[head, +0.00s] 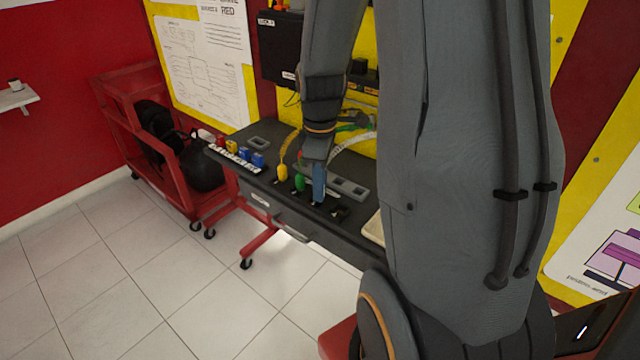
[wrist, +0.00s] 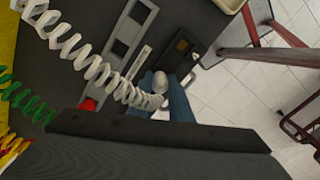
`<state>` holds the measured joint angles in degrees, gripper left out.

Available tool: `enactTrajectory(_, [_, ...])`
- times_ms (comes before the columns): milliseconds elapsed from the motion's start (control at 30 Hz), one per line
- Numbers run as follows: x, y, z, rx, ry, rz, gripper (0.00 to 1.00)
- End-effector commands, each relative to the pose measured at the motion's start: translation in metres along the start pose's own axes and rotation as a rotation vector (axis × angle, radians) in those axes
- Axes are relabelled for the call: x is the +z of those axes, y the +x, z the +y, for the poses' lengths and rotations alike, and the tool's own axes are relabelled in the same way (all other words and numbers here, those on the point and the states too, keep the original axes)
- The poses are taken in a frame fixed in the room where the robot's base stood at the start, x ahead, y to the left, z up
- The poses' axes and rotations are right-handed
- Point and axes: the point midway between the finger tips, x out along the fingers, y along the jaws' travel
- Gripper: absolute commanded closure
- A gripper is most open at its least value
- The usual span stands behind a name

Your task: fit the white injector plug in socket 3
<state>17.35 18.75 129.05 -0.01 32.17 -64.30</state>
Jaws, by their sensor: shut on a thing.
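My gripper (head: 319,183) has blue fingers and is low over the front part of the dark bench. In the wrist view its fingers (wrist: 161,90) are shut on the white plug (wrist: 160,81), whose rounded end shows between them. A white coiled cable (wrist: 92,68) runs to the plug from the upper left. The head view hides the plug behind the fingers, but shows part of the white cable (head: 352,138). Socket 3 cannot be told apart: the fingers cover that spot and no number is readable. Whether the plug touches a socket is hidden.
Yellow (head: 282,172) and green (head: 299,183) plugs stand left of my gripper. A grey holder with dark square openings (head: 348,187) lies to its right. A black block (wrist: 182,48) is close to the fingers. Coloured blocks (head: 245,153) line the bench's left end.

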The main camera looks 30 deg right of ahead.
Motion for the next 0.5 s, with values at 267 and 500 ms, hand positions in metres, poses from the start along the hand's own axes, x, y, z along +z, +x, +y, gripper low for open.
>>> enactTrajectory(267, [0.0001, 0.0007, -0.0001, 0.0, 0.0, 0.0, 0.72])
enactTrajectory(500, [0.0002, -0.0028, -0.0002, 0.0, 0.0, 0.0, 0.72])
